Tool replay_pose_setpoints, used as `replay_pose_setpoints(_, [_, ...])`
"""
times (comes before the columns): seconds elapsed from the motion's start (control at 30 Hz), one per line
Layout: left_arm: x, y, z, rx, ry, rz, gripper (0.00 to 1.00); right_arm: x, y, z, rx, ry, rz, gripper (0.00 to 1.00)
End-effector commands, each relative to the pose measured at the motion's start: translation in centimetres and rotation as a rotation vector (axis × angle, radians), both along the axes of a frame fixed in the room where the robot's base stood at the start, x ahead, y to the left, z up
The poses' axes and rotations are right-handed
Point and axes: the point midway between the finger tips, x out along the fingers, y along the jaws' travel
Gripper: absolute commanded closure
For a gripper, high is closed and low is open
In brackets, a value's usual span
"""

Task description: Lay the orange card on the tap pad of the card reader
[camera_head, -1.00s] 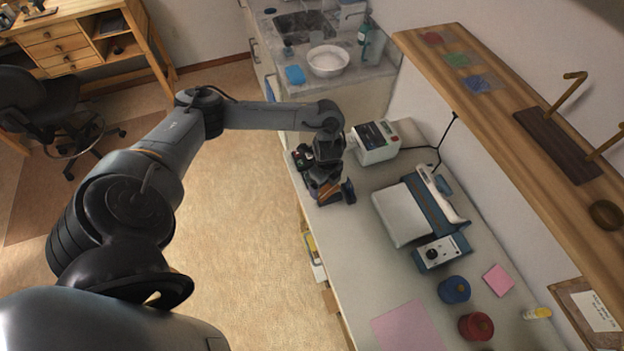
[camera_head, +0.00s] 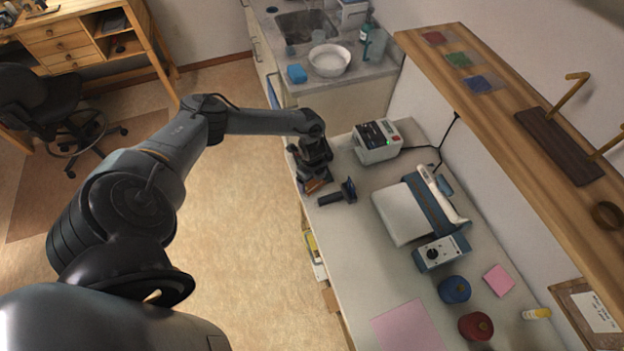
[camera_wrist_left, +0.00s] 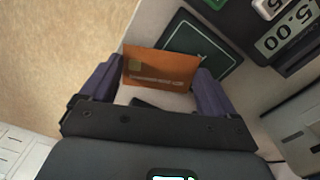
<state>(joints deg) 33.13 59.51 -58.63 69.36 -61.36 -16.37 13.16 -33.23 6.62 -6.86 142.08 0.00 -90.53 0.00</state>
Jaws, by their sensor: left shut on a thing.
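My left gripper (camera_head: 310,186) is shut on the orange card (camera_wrist_left: 160,69), low over the left edge of the bench. A sliver of the card also shows below the gripper in the head view (camera_head: 316,186). In the left wrist view the card spans the two dark fingers, with its chip side towards the camera. A dark square pad (camera_wrist_left: 208,50) lies beyond the card, partly covered by it. Next to it is the dark card reader (camera_wrist_left: 262,46) with a 5.00 display. Whether the card touches the pad cannot be told.
A white and blue sealer-like machine (camera_head: 408,212) is farther right.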

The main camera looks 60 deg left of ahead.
Motion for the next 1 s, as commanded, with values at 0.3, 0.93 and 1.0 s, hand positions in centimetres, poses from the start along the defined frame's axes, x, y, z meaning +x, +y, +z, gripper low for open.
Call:
replay_pose_setpoints(0.3, [0.0,0.0,-0.2,0.000,0.000,0.000,0.43,0.0,0.0,-0.1,0.001,-0.001,-0.001,0.57])
replay_pose_setpoints(0.93, [0.1,0.0,0.5,0.000,-0.003,0.000,0.00,0.0,-0.2,0.1,-0.008,-0.001,0.007,0.57])
replay_pose_setpoints(1.0, [0.1,0.0,1.4,-0.001,-0.003,0.000,0.00,0.0,-0.2,0.2,-0.008,-0.001,0.006,0.57])
